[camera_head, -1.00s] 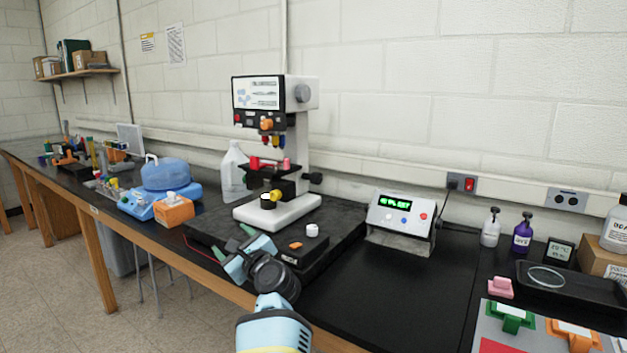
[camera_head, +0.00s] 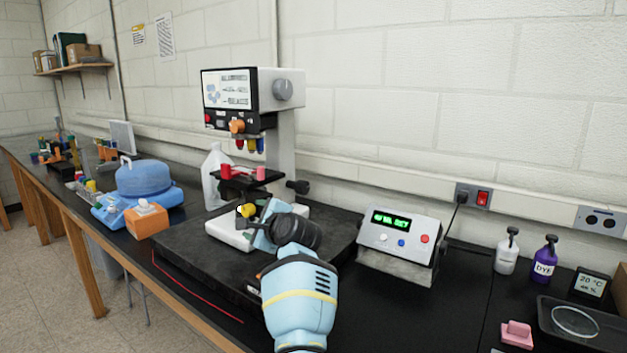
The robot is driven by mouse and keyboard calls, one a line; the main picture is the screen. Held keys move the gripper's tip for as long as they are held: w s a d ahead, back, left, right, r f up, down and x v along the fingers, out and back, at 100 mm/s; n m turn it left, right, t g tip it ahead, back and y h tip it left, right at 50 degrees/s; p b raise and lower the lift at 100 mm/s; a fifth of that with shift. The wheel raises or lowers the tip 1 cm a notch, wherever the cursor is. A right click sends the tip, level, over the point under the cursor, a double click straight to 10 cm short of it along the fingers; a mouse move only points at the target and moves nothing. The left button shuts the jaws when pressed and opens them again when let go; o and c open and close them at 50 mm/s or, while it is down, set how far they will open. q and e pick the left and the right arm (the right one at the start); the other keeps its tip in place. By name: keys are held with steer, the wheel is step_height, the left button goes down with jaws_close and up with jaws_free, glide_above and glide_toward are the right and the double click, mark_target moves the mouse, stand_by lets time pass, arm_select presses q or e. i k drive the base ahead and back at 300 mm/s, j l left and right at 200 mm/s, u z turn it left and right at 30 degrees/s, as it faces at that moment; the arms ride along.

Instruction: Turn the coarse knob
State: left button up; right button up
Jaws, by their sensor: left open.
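The microscope (camera_head: 290,130) stands on a dark slab on the bench, with a screen on its head. A yellow knob (camera_head: 247,210) sits low on its front, and a black knob (camera_head: 298,186) sticks out at the right of the stage. A large grey knob (camera_head: 283,90) is on the side of the head. I cannot tell from labels which is the coarse knob. My left gripper (camera_head: 254,216) is open, its fingers at the yellow knob; contact is unclear. My gripper and wrist hide much of the white base. My right gripper is not in view.
A control box (camera_head: 400,246) with a green display stands right of the slab (camera_head: 190,255). A blue container (camera_head: 145,178) and an orange box (camera_head: 147,219) are to the left. Pump bottles (camera_head: 507,252) and a black tray (camera_head: 590,325) are at right. Bench in front of the control box is clear.

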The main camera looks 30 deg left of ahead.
mark_target(303, 187)
steer(key=i, duration=0.9)
